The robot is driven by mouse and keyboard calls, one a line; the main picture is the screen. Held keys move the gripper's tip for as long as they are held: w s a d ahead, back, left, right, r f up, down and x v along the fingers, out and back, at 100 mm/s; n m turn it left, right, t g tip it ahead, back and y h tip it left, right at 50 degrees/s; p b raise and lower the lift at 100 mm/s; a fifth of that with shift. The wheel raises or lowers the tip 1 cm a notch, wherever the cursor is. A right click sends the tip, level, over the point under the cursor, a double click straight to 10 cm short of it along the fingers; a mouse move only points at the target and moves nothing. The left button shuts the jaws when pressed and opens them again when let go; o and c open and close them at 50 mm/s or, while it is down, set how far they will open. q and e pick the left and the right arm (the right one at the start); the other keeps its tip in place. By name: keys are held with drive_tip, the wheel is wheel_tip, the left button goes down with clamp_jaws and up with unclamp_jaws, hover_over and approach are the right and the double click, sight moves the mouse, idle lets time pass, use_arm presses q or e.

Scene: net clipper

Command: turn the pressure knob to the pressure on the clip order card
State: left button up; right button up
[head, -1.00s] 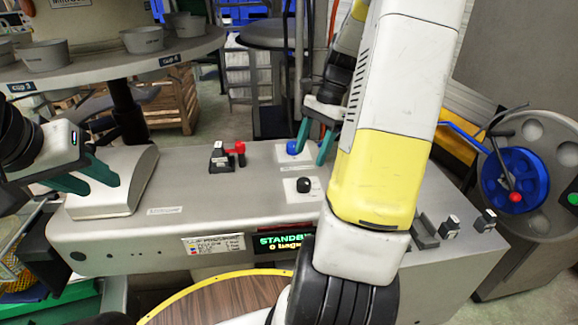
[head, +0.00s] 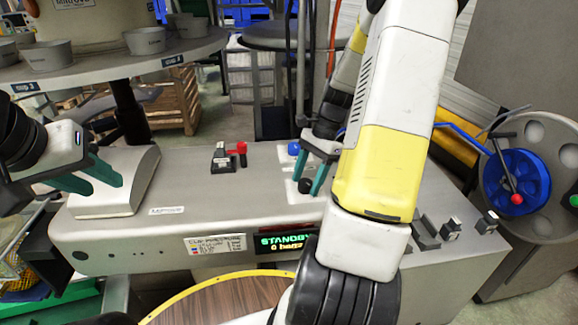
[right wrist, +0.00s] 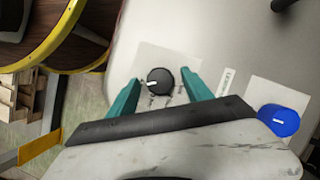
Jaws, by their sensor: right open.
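The black knob (head: 304,186) sits on a white plate on the grey machine top. In the right wrist view the black knob (right wrist: 159,81) has a white pointer mark and lies between the teal fingers of my right gripper (right wrist: 160,92), which is open with a gap on both sides. My right gripper (head: 308,179) is over this knob in the head view. A blue knob (head: 294,148) stands behind it. The card (head: 215,244) on the machine front has small print I cannot read fully. My left gripper (head: 95,180) is open and empty above the left hump.
A green STANDBY display (head: 285,241) is beside the card. A red-and-black lever switch (head: 229,156) stands on the machine top. A blue reel (head: 516,182) is at the right. A round wooden table (head: 215,300) is in front.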

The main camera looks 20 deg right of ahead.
clamp_jaws()
drive_tip(key=shift+n, duration=0.3)
drive_tip(key=n, duration=0.1)
drive_tip(key=n+g, duration=0.1)
drive_tip(key=n, duration=0.1)
drive_tip(key=shift+w+a+g, duration=0.1)
drive_tip(key=shift+w+g, duration=0.05)
drive_tip(key=shift+g, duration=0.15)
drive_tip(key=n+h, duration=0.1)
drive_tip(key=n, duration=0.2)
drive_tip(key=n+g+h, duration=0.1)
drive_tip(key=n, duration=0.2)
drive_tip(key=shift+a, duration=0.1)
drive_tip(key=shift+n, duration=0.3)
unclamp_jaws()
